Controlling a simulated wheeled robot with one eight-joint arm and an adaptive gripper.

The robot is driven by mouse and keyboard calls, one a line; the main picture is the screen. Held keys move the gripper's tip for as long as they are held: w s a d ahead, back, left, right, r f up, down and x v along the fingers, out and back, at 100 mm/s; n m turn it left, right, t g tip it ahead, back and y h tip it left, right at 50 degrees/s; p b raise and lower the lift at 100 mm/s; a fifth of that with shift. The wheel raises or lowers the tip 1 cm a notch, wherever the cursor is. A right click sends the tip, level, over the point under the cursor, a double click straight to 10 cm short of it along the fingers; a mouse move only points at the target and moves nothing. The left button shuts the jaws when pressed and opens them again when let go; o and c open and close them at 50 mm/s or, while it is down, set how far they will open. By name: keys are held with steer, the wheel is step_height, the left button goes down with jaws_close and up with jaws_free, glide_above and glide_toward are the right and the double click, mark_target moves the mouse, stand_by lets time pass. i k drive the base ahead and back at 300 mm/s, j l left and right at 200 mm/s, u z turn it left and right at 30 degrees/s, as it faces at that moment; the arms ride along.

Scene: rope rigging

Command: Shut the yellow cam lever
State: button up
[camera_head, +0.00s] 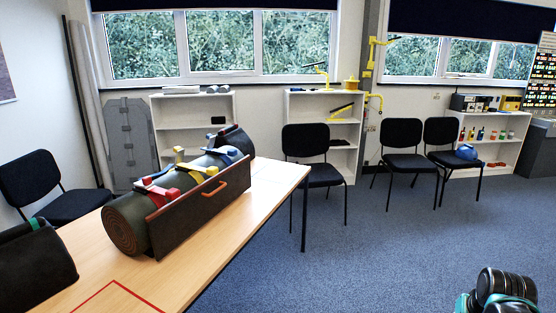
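A dark green rolled mat (125,224) lies along the table in a dark brown holder (196,212) with an orange handle on its front. Red, yellow and blue straps or levers sit across the roll. The yellow cam lever (198,169) is in the middle, between the red one (160,194) and the blue one (226,153). A small yellow piece stands up at its back end. The view is too small to tell exactly how far the lever is open. My gripper's fingers do not show; only a dark, rounded part, likely of my arm, shows at the bottom right.
The wooden table (240,214) has a red outlined corner (115,284) in front, with bare surface beside it. Another dark roll (32,268) lies at the left edge. Black chairs (313,160) and shelves stand behind; blue carpet (400,245) is open to the right.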

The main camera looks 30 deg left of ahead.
mark_target(180, 152)
steer(key=i+j+u, duration=0.1)
steer(key=u, duration=0.25)
steer(key=i+u, duration=0.5)
steer(key=u, duration=0.25)
